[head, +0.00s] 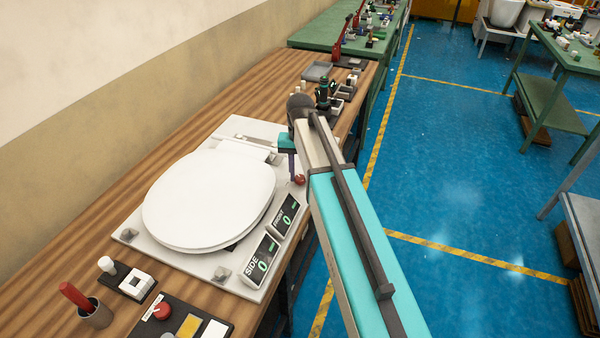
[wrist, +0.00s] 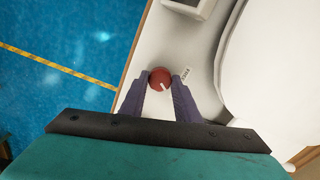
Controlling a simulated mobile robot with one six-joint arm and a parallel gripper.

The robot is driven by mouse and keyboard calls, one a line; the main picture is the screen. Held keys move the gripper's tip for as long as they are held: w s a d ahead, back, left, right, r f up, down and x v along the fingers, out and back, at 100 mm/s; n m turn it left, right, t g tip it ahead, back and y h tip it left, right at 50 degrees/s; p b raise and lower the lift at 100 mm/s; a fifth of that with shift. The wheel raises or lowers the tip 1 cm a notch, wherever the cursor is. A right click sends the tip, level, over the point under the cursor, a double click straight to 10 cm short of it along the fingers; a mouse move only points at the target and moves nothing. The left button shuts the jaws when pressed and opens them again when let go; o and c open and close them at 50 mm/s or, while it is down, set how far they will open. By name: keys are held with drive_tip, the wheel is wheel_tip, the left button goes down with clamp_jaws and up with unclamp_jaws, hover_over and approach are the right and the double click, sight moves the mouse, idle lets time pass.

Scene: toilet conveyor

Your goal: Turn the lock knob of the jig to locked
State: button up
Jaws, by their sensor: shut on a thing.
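The jig (head: 185,262) is a pale plate on the wooden bench, with a white toilet seat (head: 208,198) lying on it. Its lock knob is a red ball-like knob (head: 299,180) at the plate's right edge. In the wrist view the red knob (wrist: 160,79) with a white mark sits between my two purple fingertips. My gripper (wrist: 159,85) is shut on the knob from above; it also shows in the head view (head: 296,176). A small white label with dark lettering (wrist: 186,74) lies right beside the knob.
Two display boxes (head: 264,257) (head: 287,213) stand on the plate's front right. A control panel with a red button (head: 162,310) and a cup (head: 95,314) are at lower left. Small fixtures (head: 335,95) stand beyond the jig. Blue floor (head: 450,190) is open to the right.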

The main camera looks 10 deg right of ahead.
sight(300, 177)
drive_tip(key=shift+a+m, duration=0.1)
drive_tip(key=shift+m, duration=0.8)
drive_tip(key=o, duration=1)
drive_tip(key=shift+o, duration=0.2)
drive_tip(key=shift+r, duration=0.1)
wheel_tip(300, 177, up, 14)
drive_tip(key=p, duration=0.9)
drive_tip(key=shift+f, duration=0.2)
